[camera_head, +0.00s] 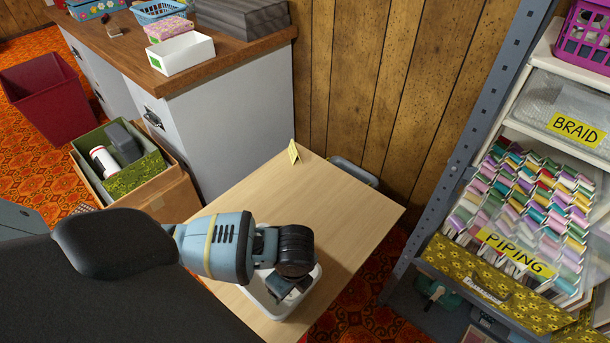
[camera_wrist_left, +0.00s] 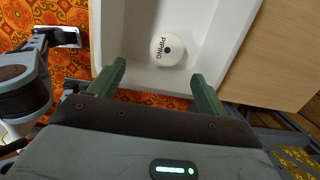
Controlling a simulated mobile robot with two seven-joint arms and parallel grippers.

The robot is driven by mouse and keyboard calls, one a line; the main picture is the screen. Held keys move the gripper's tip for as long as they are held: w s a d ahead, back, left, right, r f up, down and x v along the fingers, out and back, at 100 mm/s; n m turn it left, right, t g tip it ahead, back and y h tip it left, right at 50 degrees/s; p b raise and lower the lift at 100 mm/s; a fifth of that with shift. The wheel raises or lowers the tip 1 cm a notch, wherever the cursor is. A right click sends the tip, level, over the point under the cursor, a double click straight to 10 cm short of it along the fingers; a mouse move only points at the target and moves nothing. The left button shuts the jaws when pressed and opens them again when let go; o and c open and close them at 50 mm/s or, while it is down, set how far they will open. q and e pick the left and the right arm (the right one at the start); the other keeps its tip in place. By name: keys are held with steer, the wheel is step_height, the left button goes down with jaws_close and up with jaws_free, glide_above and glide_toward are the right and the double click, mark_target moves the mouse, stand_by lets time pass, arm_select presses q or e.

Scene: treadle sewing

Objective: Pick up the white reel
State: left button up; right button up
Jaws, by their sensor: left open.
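A round white reel (camera_wrist_left: 167,51), seen end-on with the word PIPING and a dark centre hole, lies in a white tray (camera_wrist_left: 213,27) in the left wrist view. My left gripper (camera_wrist_left: 155,76) is open, its two green fingers spread on either side below the reel in that picture, with nothing between them. In the head view my left gripper (camera_head: 287,286) hangs over the white tray (camera_head: 262,302) on the light wooden table (camera_head: 345,215) and hides the reel. I cannot tell the gripper's height above it. My right gripper is not seen.
A small yellow card (camera_head: 293,152) stands at the table's back corner. A shelf rack (camera_head: 440,165) with a piping drawer (camera_head: 525,225) stands to the right. A cardboard box (camera_head: 160,195) holding a white cylinder (camera_head: 103,160) is at the left. The table's middle is clear.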

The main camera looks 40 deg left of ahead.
arm_select(q)
steer(key=shift+w+a+f, duration=0.15)
steer(key=shift+w, duration=0.3)
steer(key=shift+a+f+b, duration=0.25)
steer(key=shift+f+b, duration=0.35)
steer(key=shift+f, duration=0.55)
steer(key=shift+f+b, duration=0.3)
steer(key=shift+f, duration=0.35)
steer(key=f, duration=0.1)
steer(key=f+b, duration=0.2)
steer(key=f, duration=0.1)
steer(key=shift+w+a, duration=0.2)
steer(key=shift+a, duration=0.15)
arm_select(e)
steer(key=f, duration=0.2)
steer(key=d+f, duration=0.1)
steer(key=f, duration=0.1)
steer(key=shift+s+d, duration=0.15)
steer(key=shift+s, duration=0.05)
arm_select(q)
steer(key=shift+c, duration=0.5)
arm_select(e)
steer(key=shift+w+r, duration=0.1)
arm_select(q)
steer(key=c, duration=1)
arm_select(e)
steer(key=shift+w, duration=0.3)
